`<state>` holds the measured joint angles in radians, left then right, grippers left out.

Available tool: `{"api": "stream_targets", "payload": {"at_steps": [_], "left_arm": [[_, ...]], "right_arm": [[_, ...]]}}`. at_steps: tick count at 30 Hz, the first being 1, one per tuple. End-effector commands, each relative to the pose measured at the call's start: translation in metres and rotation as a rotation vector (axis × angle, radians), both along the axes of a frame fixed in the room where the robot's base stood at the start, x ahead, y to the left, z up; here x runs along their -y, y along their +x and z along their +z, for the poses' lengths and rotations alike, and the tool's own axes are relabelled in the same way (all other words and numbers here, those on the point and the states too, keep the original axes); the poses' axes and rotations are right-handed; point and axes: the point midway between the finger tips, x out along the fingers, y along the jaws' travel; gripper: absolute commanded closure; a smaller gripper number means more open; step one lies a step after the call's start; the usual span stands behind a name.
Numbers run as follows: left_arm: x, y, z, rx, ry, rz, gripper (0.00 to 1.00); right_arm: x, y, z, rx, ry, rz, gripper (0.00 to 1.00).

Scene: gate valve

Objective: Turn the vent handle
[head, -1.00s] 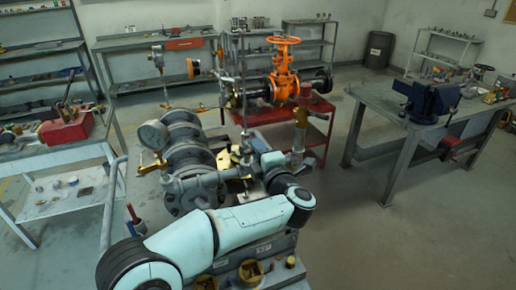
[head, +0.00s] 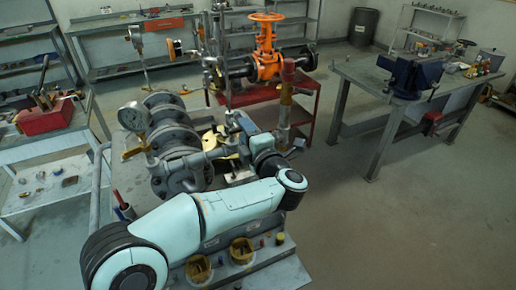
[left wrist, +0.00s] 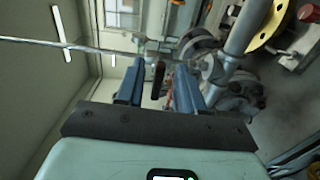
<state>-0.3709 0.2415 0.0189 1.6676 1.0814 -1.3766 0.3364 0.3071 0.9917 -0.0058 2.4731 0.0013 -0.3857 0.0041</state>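My left gripper (head: 236,122) is at the pipe assembly in the head view, beyond my bent arm, and is partly hidden there. In the left wrist view its two blue fingers (left wrist: 158,88) are apart. A dark, narrow handle-like piece (left wrist: 158,78) shows between or just beyond the fingers, below a grey fitting (left wrist: 150,47); it may be the vent handle. I cannot tell whether a finger touches it. In the head view the handle cannot be made out clearly among the pipework. My right gripper is not in view.
Grey flanged pipework (head: 180,165) with a pressure gauge (head: 133,116) stands left of my gripper. A red-topped brass fitting (head: 287,85) rises close on its right. An orange handwheel valve (head: 266,45) stands behind on a red stand. The floor at right is clear, before a workbench (head: 365,92).

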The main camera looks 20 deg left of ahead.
Motion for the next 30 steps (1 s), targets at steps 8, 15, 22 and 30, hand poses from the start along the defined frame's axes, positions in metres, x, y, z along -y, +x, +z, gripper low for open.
{"api": "stream_targets", "payload": {"at_steps": [8, 15, 22, 30], "left_arm": [[0.049, -0.041, -0.001, 0.001, -0.001, -0.006, 0.63], [0.079, -0.067, -0.001, -0.001, 0.001, -0.004, 0.63], [0.087, -0.074, 0.0, 0.0, 0.001, -0.002, 0.63], [0.087, -0.074, 0.0, 0.0, 0.001, -0.001, 0.63]], "right_arm": [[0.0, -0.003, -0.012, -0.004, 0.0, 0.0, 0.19], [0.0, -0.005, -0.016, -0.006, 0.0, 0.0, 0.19], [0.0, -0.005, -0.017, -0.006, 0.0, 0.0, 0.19], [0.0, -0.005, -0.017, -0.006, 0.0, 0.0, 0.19]]}}
